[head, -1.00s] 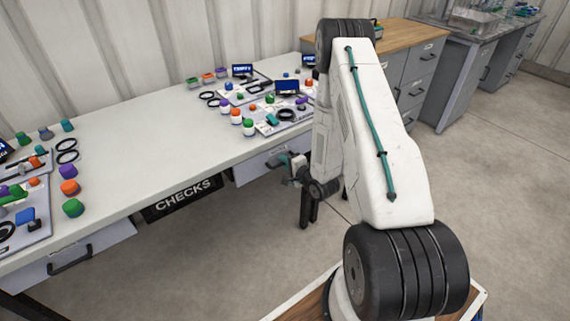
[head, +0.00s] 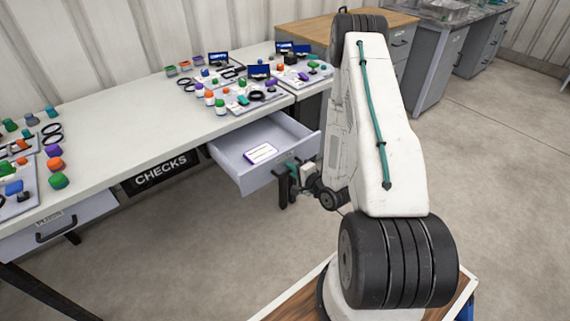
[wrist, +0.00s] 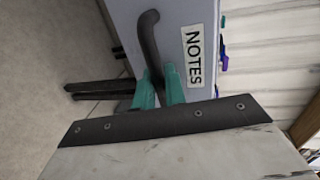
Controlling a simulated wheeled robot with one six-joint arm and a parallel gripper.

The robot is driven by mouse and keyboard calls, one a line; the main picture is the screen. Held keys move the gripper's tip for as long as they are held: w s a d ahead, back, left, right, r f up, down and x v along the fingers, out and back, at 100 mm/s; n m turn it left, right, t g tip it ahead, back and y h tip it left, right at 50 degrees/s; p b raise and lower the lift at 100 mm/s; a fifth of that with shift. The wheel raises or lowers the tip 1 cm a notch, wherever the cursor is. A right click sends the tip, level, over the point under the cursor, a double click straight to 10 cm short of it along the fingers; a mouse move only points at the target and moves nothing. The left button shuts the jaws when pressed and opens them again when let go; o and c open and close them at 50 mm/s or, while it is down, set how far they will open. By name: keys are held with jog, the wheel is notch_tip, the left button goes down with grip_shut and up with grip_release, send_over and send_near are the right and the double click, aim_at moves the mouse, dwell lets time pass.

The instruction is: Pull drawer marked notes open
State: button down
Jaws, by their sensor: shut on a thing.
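The notes drawer (head: 243,180) is pulled out from under the white bench, and a white pad with a purple edge (head: 260,153) lies inside it. In the wrist view its front (wrist: 185,14) carries a white label reading NOTES (wrist: 194,56) and a dark bar handle (wrist: 149,40). My gripper (wrist: 159,76) has its teal fingers shut on the handle. In the head view my gripper (head: 293,172) is at the right part of the drawer front, and my arm stands to the right.
A shut drawer (head: 56,228) is at the bench's left, with a black CHECKS sign (head: 161,174) between. Trays, jars and small screens crowd the bench top (head: 125,130). Grey cabinets (head: 440,70) stand behind my arm. The floor (head: 170,245) in front is clear.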

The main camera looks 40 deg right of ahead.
jog(key=shift+s+d, duration=0.15)
jog(key=shift+s, duration=0.35)
jog(key=c, duration=1.8)
grip_release()
jog(key=v, duration=0.7)
jog(key=shift+s+r, duration=0.1)
jog(key=shift+s, duration=0.3)
